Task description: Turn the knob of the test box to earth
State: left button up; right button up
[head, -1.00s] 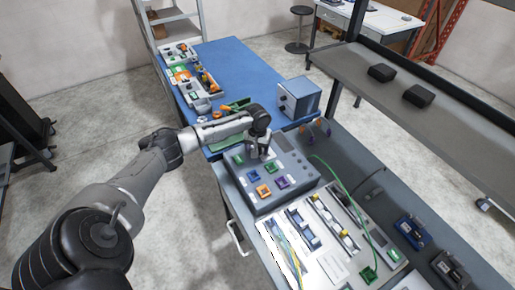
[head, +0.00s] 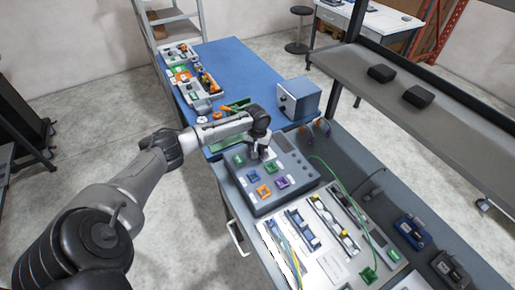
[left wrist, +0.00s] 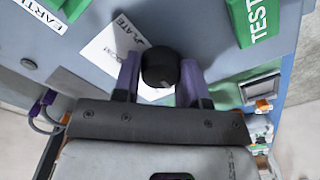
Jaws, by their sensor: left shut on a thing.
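The grey test box (head: 262,207) stands on the bench in the head view, with several coloured sockets on its top. My left gripper (head: 263,152) is over the box's far part, pointing down. In the left wrist view its two fingers (left wrist: 160,72) are shut on a round black knob (left wrist: 160,66), one on each side. A white plate label (left wrist: 112,50) lies beside the knob, partly hidden by the fingers. A green and white EARTH label (left wrist: 42,18) is at upper left, and a green TEST label (left wrist: 258,20) at upper right. The knob's pointer direction cannot be made out. My right gripper is not in view.
A blue-grey box (head: 300,98) stands behind the test box. A panel with rails and wires (head: 325,262) lies in front of it, and a green cable (head: 335,175) runs alongside. A shelf (head: 420,78) with two black blocks overhangs the right side.

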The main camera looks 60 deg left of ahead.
pick_arm(q)
jog(key=m+p, duration=0.3)
jog(key=shift+r, duration=0.25)
jog(key=m+p, duration=0.2)
jog(key=shift+f+m, duration=0.1)
jog(key=shift+m, duration=0.3)
jog(key=m+p, duration=0.1)
jog(key=m, duration=0.1)
jog(key=shift+m, duration=0.4)
jog(key=m+p, duration=0.1)
jog(key=m, duration=0.3)
jog(key=shift+f, duration=0.1)
jog(key=m, duration=0.4)
jog(key=shift+m, duration=0.5)
